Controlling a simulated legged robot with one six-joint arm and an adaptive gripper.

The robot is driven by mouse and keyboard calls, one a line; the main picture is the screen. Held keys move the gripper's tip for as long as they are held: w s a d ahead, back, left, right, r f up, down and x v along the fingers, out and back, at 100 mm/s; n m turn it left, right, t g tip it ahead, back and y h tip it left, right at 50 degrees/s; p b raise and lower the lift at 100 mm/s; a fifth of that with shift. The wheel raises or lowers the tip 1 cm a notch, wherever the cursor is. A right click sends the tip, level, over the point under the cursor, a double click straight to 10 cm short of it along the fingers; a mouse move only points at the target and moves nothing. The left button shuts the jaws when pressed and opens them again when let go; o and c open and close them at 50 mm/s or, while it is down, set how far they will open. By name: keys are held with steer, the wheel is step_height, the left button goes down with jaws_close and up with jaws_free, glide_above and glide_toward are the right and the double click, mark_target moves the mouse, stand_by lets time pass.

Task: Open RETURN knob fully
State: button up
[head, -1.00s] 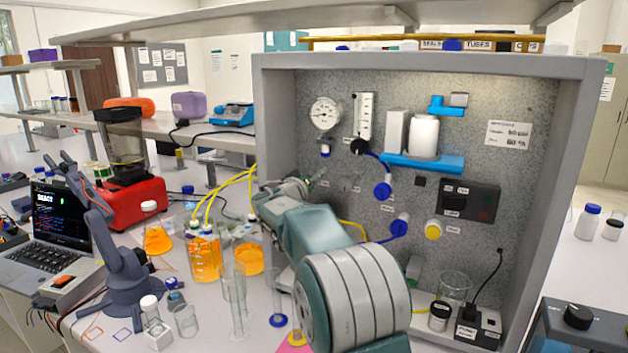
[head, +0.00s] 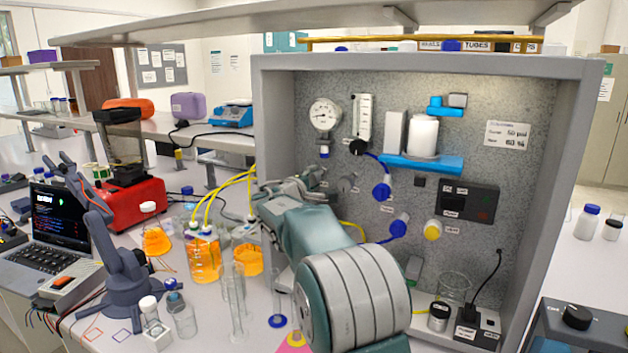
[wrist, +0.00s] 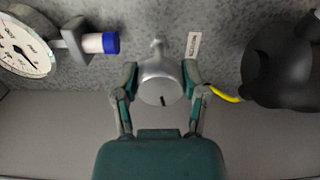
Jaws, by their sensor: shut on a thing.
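A round silver knob (wrist: 160,82) with a short black mark near the lower edge of its face sits on a thin stem on the grey panel. My gripper (wrist: 160,80) is shut on it, one finger on each side. A small white label (wrist: 193,45) is beside the knob, too small to read, so I cannot confirm the name RETURN. In the head view my gripper (head: 314,181) is at the panel's left part, below the pressure gauge (head: 325,115), and largely hides the held knob.
A blue-capped fitting (wrist: 103,43) and a dark round part (wrist: 280,65) flank the knob in the wrist view. A grey knob (head: 347,183) is close right of my gripper. The panel's left wall (head: 276,120) is near. Orange-filled bottles (head: 204,258) stand left of my arm.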

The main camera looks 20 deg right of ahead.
steer(key=n, duration=0.4)
steer(key=shift+w+a+f+n, duration=0.15)
steer(key=shift+a+f+n, duration=0.05)
steer(key=shift+n, duration=0.2)
steer(key=n, duration=0.3)
steer(key=shift+f+n, duration=0.1)
steer(key=shift+n, duration=0.2)
steer(key=n, duration=0.3)
steer(key=shift+n, duration=0.3)
steer(key=shift+f+n, duration=0.1)
steer(key=shift+n, duration=1.6)
steer(key=o, duration=1.2)
steer(key=shift+w, duration=0.1)
steer(key=shift+c, duration=0.2)
steer(key=shift+r, duration=0.25)
